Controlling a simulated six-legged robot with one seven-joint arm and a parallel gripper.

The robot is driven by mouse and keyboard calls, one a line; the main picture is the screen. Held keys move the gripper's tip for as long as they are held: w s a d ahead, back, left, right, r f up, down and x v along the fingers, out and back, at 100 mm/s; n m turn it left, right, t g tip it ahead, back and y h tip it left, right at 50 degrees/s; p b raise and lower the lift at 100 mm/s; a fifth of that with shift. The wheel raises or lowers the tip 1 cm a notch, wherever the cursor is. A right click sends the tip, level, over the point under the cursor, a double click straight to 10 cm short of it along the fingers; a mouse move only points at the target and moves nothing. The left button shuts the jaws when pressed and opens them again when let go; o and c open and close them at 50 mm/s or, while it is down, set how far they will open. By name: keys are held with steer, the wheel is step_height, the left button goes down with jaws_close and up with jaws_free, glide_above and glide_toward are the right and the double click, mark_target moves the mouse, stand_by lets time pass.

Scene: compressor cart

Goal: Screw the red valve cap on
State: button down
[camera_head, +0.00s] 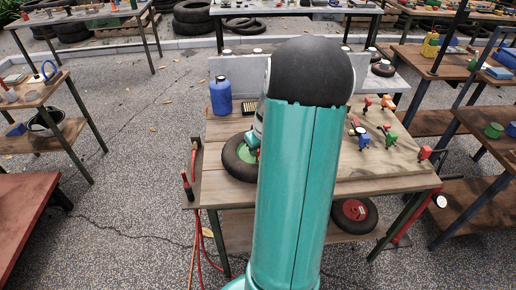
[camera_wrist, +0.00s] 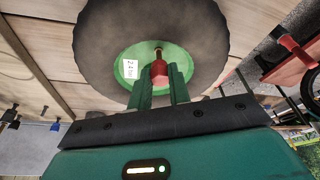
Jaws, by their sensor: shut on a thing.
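A black tyre (camera_head: 231,168) with a green hub (camera_head: 246,154) lies on the wooden cart top, partly hidden behind my arm. In the wrist view the tyre (camera_wrist: 105,32) and green hub (camera_wrist: 190,62) fill the top. A brass valve stem (camera_wrist: 158,51) shows at the hub. The red valve cap (camera_wrist: 159,73) is between the two green fingers of my gripper (camera_wrist: 160,76), which is shut on it. The cap is in line with the stem and appears to meet its end; I cannot tell whether the threads are engaged.
A white label (camera_wrist: 130,69) is on the hub. A blue bottle (camera_head: 220,97) stands behind the tyre. Several small coloured fittings (camera_head: 364,139) are on the cart's right side. A red-handled hose tool (camera_head: 188,186) hangs at the left edge. A red-hubbed wheel (camera_head: 354,214) is below.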

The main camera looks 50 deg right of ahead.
steer(key=shift+w+a+m+h, duration=0.15)
steer(key=shift+m+h, duration=0.15)
steer(key=shift+m, duration=1.1)
steer(key=shift+m+g+h, duration=0.3)
steer(key=shift+m+g, duration=0.1)
steer(key=shift+m, duration=1.2)
